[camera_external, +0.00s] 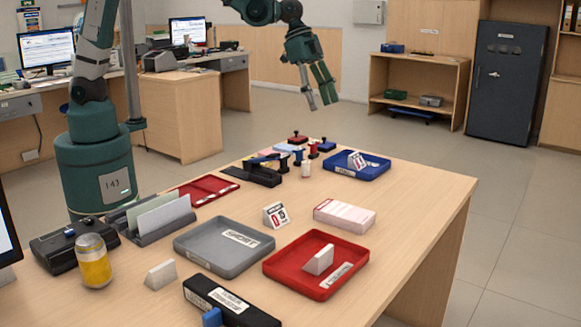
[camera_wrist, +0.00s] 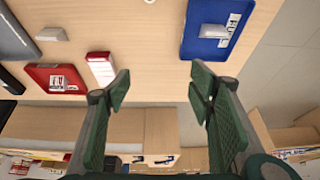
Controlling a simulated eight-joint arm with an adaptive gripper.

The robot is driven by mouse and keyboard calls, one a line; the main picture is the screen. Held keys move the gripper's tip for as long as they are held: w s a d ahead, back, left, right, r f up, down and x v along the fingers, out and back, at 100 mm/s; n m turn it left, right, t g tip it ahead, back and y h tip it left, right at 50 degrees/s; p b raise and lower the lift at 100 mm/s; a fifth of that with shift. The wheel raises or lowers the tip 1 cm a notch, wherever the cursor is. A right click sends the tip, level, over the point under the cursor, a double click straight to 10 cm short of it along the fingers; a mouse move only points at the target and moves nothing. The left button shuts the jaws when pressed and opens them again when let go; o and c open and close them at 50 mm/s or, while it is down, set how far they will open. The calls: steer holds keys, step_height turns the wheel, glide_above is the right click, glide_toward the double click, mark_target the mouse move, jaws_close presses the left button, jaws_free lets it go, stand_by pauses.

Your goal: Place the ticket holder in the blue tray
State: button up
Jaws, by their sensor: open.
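The blue tray (camera_external: 372,172) stands at the far right of the counter and holds a small numbered stand (camera_external: 357,160). In the wrist view the blue tray (camera_wrist: 190,45) is at upper right, with a white wedge-shaped piece (camera_wrist: 214,31) in it. A similar numbered stand (camera_external: 275,215) sits on the bare counter, and a white wedge (camera_external: 161,274) lies by the can. I cannot tell which of these is the ticket holder. My gripper (camera_external: 322,100) is open and empty, raised above and beyond the counter's far edge; its fingers (camera_wrist: 160,80) are apart in the wrist view.
A red tray (camera_external: 328,288) with a white wedge (camera_external: 319,260) and a grey tray (camera_external: 205,262) are near the front. A pink-white box (camera_external: 345,216) lies behind the red tray. Several stamps (camera_external: 298,158) stand left of the blue tray. The counter's right side (camera_external: 430,200) is clear.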

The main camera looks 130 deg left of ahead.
steer(key=s+d+r, duration=0.3)
steer(key=d, duration=0.5)
steer(key=s+d+r, duration=0.4)
steer(key=d, duration=0.4)
steer(key=s+d+r, duration=0.3)
steer(key=d, duration=0.6)
steer(key=s+d+f+t, duration=0.2)
steer(key=s+d, duration=1.5)
steer(key=s, duration=0.3)
steer(key=shift+s+d, duration=0.2)
steer(key=shift+d, duration=0.1)
